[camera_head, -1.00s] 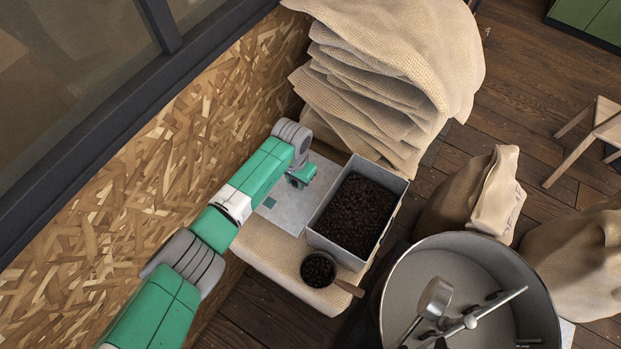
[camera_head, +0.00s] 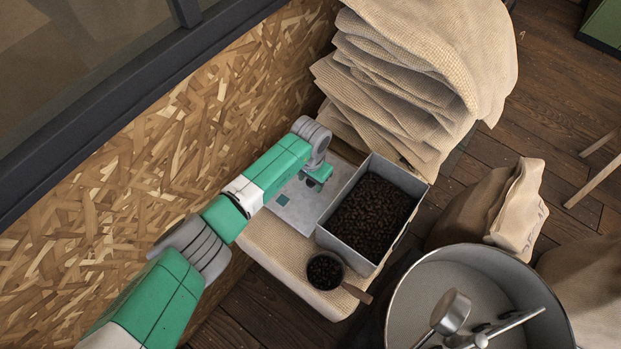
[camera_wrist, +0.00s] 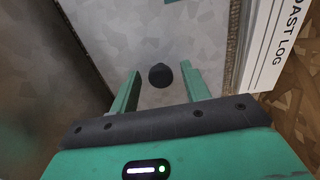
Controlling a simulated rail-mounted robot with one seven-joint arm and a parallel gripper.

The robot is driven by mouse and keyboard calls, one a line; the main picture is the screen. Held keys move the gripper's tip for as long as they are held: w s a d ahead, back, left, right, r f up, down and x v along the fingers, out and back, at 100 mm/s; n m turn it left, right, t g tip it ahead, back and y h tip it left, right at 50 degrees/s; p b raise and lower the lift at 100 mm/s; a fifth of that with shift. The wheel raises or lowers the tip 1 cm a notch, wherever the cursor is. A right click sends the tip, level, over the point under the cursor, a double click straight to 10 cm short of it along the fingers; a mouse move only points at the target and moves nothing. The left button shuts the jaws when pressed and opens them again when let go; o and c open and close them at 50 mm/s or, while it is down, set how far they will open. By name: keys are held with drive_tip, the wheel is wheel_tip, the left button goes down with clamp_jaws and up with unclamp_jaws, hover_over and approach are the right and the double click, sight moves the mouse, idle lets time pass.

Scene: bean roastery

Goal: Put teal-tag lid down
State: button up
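The lid (camera_head: 299,209) is a flat grey metal plate with a small teal square tag (camera_head: 282,199). It lies flat beside the bean-filled metal bin (camera_head: 345,250), to its left in the head view. In the wrist view the lid (camera_wrist: 150,30) shows a round black knob (camera_wrist: 160,76). My gripper (camera_head: 318,176) is at the lid's upper part. In the wrist view my gripper (camera_wrist: 161,68) has its fingers spread on either side of the knob, with a gap on both sides. The gripper hides part of the lid in the head view.
A burlap-covered surface (camera_head: 270,250) carries the bin and a scoop of beans (camera_head: 325,271). Stacked burlap sacks (camera_head: 400,90) rise behind. A chipboard wall (camera_head: 150,160) is close at left. A large metal drum (camera_head: 420,285) stands at lower right. A "ROAST LOG" board (camera_wrist: 275,45) is near the gripper.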

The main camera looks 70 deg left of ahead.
sight(311, 182)
drive_tip(key=shift+r, duration=0.1)
wheel_tip(311, 182, up, 12)
drive_tip(key=p, duration=0.1)
idle(0.4)
drive_tip(key=shift+w+r, duration=0.1)
drive_tip(key=shift+r, duration=0.05)
